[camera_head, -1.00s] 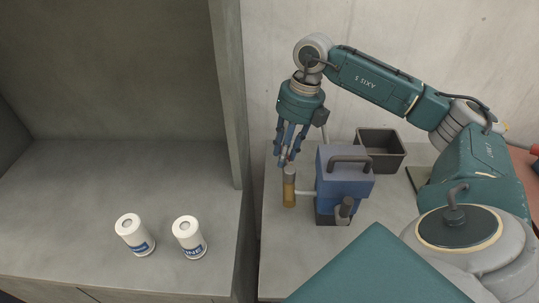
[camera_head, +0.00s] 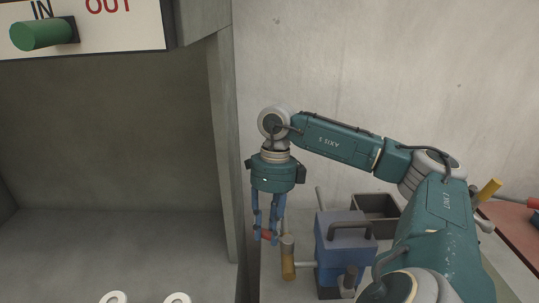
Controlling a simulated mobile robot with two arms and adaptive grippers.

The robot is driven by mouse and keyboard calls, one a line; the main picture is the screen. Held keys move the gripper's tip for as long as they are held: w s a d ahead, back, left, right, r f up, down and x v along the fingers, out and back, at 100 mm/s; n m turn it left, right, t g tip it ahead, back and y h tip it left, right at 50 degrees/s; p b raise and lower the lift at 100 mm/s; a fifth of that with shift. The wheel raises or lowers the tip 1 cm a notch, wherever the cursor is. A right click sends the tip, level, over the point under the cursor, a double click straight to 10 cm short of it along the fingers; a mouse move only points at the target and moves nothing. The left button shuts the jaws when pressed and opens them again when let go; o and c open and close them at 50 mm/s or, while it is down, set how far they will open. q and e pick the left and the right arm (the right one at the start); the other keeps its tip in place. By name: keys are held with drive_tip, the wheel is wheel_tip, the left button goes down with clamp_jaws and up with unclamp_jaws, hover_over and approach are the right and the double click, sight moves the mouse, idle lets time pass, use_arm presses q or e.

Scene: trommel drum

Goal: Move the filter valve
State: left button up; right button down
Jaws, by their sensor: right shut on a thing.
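A green cylindrical handle (camera_head: 40,35) sticks out of a white panel marked IN and OUT at the upper left, on the IN side; it may be the filter valve, but I cannot tell for sure. My right gripper (camera_head: 268,236) points down in the middle of the view, well to the right of and below that panel. Its blue fingers are shut on a small red part (camera_head: 264,235), mostly hidden by the fingers. My left gripper is not in view.
A blue device (camera_head: 342,245) with a dark carrying handle and a brown-and-grey cylinder (camera_head: 288,262) stand close to my right gripper. A dark open bin (camera_head: 376,204) is behind. White canister tops (camera_head: 114,298) show at the bottom left. A grey partition (camera_head: 222,150) separates the two bays.

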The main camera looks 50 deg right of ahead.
drive_tip(key=shift+s+a+f+n, duration=0.1)
drive_tip(key=shift+s+a+n, duration=0.1)
drive_tip(key=shift+a+n, duration=0.55)
drive_tip(key=shift+d+f+n, duration=0.1)
drive_tip(key=shift+d+n, duration=0.05)
drive_tip(key=shift+n, duration=0.1)
drive_tip(key=c, duration=1.4)
unclamp_jaws()
drive_tip(key=shift+o, duration=0.2)
drive_tip(key=shift+r, duration=0.2)
wheel_tip(320, 180, up, 7)
hover_over(268, 233)
drive_tip(key=shift+r, duration=0.15)
